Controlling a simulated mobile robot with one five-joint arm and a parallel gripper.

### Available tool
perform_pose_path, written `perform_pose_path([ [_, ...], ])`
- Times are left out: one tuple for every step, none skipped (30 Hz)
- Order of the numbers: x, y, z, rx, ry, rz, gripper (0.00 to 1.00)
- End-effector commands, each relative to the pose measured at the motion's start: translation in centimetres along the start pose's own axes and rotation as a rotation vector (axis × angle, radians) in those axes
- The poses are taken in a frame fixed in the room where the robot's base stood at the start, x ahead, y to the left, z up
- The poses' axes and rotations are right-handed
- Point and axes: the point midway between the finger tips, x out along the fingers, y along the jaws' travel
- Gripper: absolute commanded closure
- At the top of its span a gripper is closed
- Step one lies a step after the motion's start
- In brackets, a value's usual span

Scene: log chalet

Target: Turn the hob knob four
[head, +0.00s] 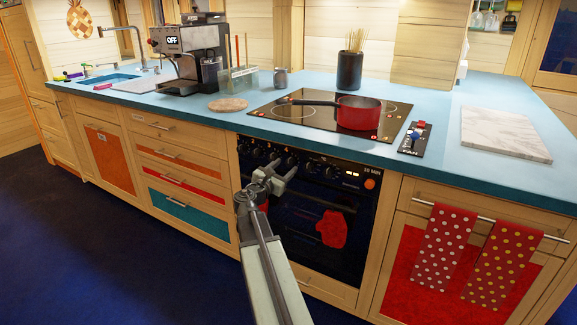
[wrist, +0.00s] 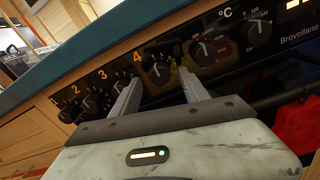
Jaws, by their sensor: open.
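Hob knob four (wrist: 160,70) is a dark round knob on the black oven panel, with an orange 4 at its upper left in the wrist view. Its pointer looks roughly upright. My gripper (wrist: 159,77) is open and empty. In the wrist view its fingertips lie on either side of knob four; I cannot tell whether they touch it or how much gap remains in depth. Knobs one (wrist: 65,115) and two (wrist: 90,102) sit to the left, with knob three partly behind the left finger. In the head view my gripper (head: 272,178) is in front of the panel and partly covers it.
Two more dials, one (wrist: 205,50) right of knob four and a temperature dial (wrist: 258,28), are close to the right finger. A red oven mitt (head: 333,229) hangs on the oven front. A red pan (head: 358,113) stands on the hob above. The floor (head: 120,230) is clear.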

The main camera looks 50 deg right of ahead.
Motion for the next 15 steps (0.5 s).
perform_pose_path([
  [1.1, 0.1, 0.0, 0.000, 0.000, -0.002, 0.47],
  [1.6, 0.1, 0.0, 0.001, 0.000, -0.002, 0.47],
  [2.0, 0.1, 0.0, 0.001, 0.000, -0.002, 0.47],
  [2.3, 0.1, 0.0, 0.001, 0.000, -0.002, 0.47],
  [2.4, 0.0, 0.0, 0.001, 0.000, -0.001, 0.47],
  [2.5, 0.0, 0.0, 0.001, 0.000, -0.001, 0.47],
  [2.5, 0.0, 0.0, 0.001, 0.000, -0.001, 0.47],
  [2.5, -0.1, 0.0, 0.001, 0.000, -0.001, 0.47],
  [2.5, -0.1, 0.0, 0.001, 0.000, -0.001, 0.47],
  [2.5, -0.1, 0.0, 0.001, 0.000, -0.001, 0.47],
  [2.5, -0.1, 0.0, 0.001, 0.000, -0.001, 0.47],
  [2.5, -0.1, 0.0, 0.001, 0.000, -0.001, 0.52],
  [2.5, -0.1, 0.0, 0.001, 0.000, -0.001, 0.61],
  [2.4, -0.1, 0.0, 0.001, 0.000, -0.001, 0.69],
  [2.4, -0.1, 0.0, 0.001, 0.000, -0.001, 0.80],
])
